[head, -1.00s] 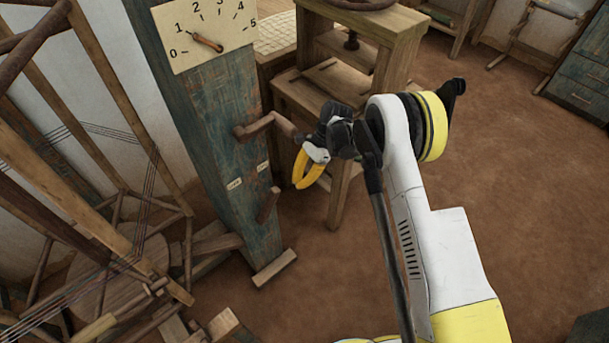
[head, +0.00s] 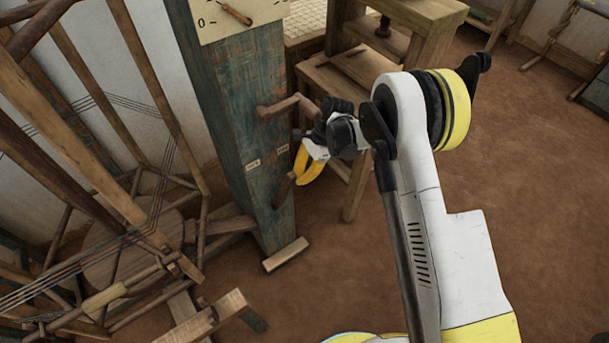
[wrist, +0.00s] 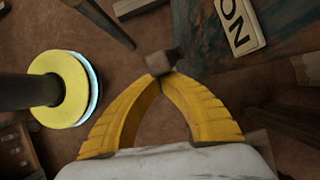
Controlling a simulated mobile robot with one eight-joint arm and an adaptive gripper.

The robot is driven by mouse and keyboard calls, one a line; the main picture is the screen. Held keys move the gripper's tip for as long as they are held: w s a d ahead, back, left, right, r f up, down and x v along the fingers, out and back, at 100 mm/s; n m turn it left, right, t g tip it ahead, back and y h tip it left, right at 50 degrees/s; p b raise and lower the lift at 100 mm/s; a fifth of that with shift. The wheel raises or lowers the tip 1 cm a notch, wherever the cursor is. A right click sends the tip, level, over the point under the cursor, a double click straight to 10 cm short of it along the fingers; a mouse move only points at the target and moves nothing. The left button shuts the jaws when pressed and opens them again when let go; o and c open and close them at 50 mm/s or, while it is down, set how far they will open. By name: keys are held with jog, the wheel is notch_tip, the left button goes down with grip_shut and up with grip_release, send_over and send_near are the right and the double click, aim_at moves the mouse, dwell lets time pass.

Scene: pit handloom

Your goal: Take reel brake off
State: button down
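The reel brake appears to be the short wooden lever (head: 283,190) low on the front of the blue-green post (head: 235,120). It slants up to the right, below two small labels. My gripper (head: 300,184) is beside the lever's upper end. In the wrist view my yellow fingers (wrist: 161,74) curve together and their tips meet. The blunt wooden end of the lever (wrist: 159,62) shows right at the tips; I cannot tell whether they touch it. A label reading "ON" (wrist: 238,26) is close by. The labels are too small to read in the head view.
A wooden crank handle (head: 283,106) sticks out of the post just above my gripper. A numbered dial plate (head: 240,14) is higher up. A wooden reel frame (head: 130,110) with threads stands left. A wooden press stand (head: 350,75) is behind. Open floor lies right.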

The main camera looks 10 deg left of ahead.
jog(key=shift+s+a+r, duration=0.1)
jog(key=shift+s+r, duration=0.05)
jog(key=shift+s, duration=0.05)
jog(key=w+d+r+p, duration=0.3)
jog(key=w+d+r, duration=0.2)
jog(key=r, duration=0.3)
jog(key=shift+w+d, duration=0.4)
jog(key=shift+d, duration=0.25)
